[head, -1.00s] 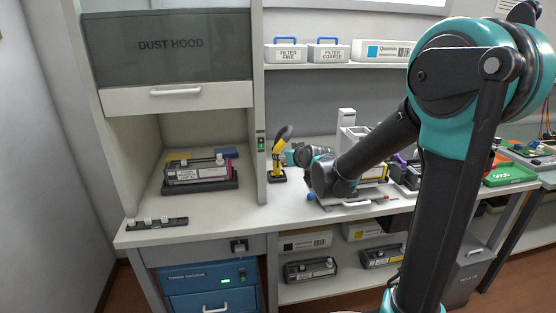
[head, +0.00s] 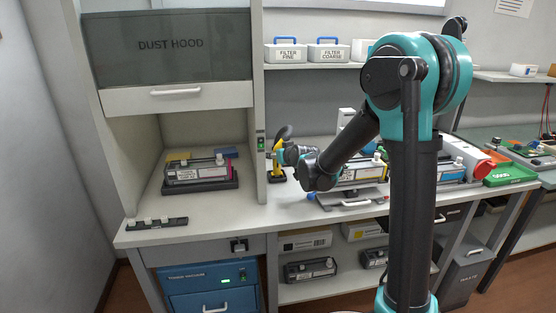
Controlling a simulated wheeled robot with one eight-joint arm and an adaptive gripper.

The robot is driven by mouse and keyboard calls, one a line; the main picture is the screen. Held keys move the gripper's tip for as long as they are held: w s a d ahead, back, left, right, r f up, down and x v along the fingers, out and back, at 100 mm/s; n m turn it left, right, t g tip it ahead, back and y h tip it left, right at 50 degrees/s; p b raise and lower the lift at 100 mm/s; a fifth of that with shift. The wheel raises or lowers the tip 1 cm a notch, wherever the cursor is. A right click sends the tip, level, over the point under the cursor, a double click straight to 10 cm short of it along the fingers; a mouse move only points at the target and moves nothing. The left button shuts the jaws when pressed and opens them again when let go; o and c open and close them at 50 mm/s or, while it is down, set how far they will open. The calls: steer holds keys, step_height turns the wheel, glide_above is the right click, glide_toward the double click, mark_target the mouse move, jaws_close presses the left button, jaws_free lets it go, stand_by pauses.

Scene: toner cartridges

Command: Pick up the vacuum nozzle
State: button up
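The vacuum nozzle (head: 277,160), yellow with a dark curved top, stands upright on the worktop just right of the dust hood's side post. My gripper (head: 281,154) is at the nozzle from its right side and overlaps its upper part in the view. The fingers are small and dark, so I cannot tell whether they are apart, touching the nozzle or closed around it.
The dust hood's post (head: 257,150) stands close left of the nozzle. A magenta-labelled cartridge (head: 197,174) sits in a tray inside the hood. A yellow-labelled cartridge (head: 361,174) stands on a fixture at right. Clear worktop lies in front.

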jaws_close()
stand_by(0.4)
